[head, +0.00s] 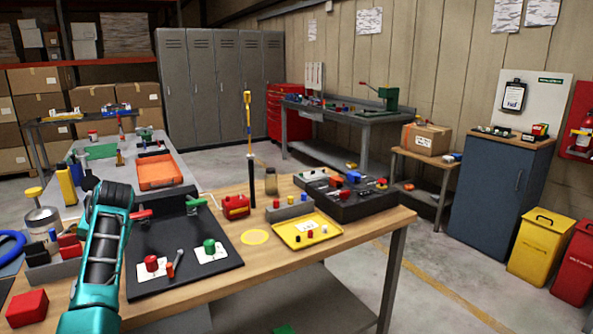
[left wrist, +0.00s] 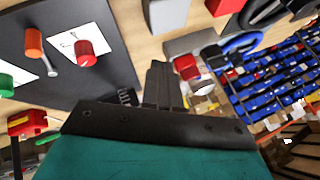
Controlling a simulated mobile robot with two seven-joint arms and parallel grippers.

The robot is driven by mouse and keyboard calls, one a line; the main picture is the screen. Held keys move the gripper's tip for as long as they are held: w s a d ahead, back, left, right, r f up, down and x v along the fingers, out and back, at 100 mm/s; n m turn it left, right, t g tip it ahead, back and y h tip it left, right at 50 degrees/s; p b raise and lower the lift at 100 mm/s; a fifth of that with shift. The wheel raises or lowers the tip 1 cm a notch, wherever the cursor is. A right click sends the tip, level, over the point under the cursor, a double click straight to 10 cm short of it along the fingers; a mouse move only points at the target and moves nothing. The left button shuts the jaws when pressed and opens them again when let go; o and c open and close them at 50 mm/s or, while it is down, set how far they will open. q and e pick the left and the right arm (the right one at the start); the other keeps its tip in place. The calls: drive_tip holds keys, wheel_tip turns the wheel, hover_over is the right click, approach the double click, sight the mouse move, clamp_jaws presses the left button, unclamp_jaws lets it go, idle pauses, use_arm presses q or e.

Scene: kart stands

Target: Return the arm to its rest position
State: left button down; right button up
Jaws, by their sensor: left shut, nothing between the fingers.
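My left arm comes in from the bottom left of the head view, teal and black, raised above the left side of the wooden workbench (head: 340,232). Its gripper (head: 88,181) is small and dark at the arm's far end. In the left wrist view the gripper (left wrist: 159,84) has its fingers together, with nothing between them. It is apart from the black mat (left wrist: 85,80) and from the red knob piece (left wrist: 87,53) on its white card. My right gripper is not in view.
The black mat (head: 185,276) holds red and green knob pieces on white cards. A yellow tray (head: 322,239) and a black organiser (head: 352,206) lie to the right. A red block (head: 27,308) and a silver can (head: 43,221) stand near the arm. Bare wood lies around the yellow disc (head: 255,237).

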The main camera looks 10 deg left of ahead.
use_arm(q)
drive_tip(key=s+d+f+m+t+h, duration=0.25)
drive_tip(key=s+d+f+m, duration=0.25)
drive_tip(key=s+d+f, duration=1.1)
drive_tip(key=s+d+r+m+g+h, duration=0.15)
drive_tip(key=s+d+h, duration=0.35)
drive_tip(key=s+d, duration=1.05)
drive_tip(key=w+d+f+t+h, duration=0.2)
drive_tip(key=w+d+f+t, duration=0.1)
drive_tip(key=w+f+t, duration=0.4)
drive_tip(key=shift+w+d+f+m, duration=0.3)
drive_tip(key=shift+w+f+m, duration=0.15)
drive_tip(key=shift+f, duration=0.75)
drive_tip(key=shift+s+a, duration=0.1)
drive_tip(key=shift+a, duration=0.05)
